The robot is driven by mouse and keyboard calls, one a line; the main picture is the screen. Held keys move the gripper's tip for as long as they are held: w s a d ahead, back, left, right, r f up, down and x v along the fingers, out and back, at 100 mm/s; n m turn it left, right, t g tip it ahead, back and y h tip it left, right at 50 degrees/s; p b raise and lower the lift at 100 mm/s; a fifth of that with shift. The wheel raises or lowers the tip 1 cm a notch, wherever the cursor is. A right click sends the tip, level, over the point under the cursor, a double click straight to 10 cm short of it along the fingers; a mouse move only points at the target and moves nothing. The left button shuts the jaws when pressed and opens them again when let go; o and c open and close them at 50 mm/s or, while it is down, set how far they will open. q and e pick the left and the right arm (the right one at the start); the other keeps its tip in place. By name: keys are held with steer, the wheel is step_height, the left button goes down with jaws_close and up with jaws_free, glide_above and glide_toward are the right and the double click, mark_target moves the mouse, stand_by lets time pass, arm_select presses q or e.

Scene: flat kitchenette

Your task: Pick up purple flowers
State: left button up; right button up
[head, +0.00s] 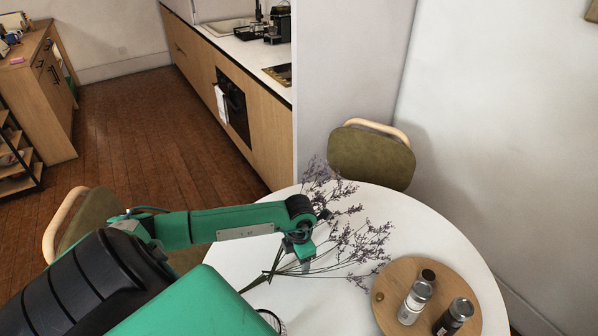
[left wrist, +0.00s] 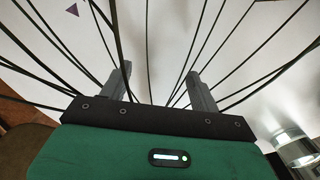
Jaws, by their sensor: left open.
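The purple flowers (head: 362,243) lie spread on the white round table, with thin dark stems running to the lower left and small purple heads to the right and back. My left gripper (head: 302,262) is over the stems, pointing down. In the left wrist view my left gripper (left wrist: 159,72) has its two fingers apart, and thin dark stems (left wrist: 148,50) fan out around and between them. I cannot tell whether the fingers touch any stem. My right gripper is not in view.
The white table (head: 440,236) holds a round wooden board (head: 390,318) at right with a silver-topped shaker (head: 414,300) and a dark shaker (head: 455,316). Green chairs stand behind (head: 372,158) and at left (head: 95,212). The wall is close on the right.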

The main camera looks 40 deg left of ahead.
arm_select(q)
steer(key=c, duration=1.1)
steer(key=shift+r, duration=0.15)
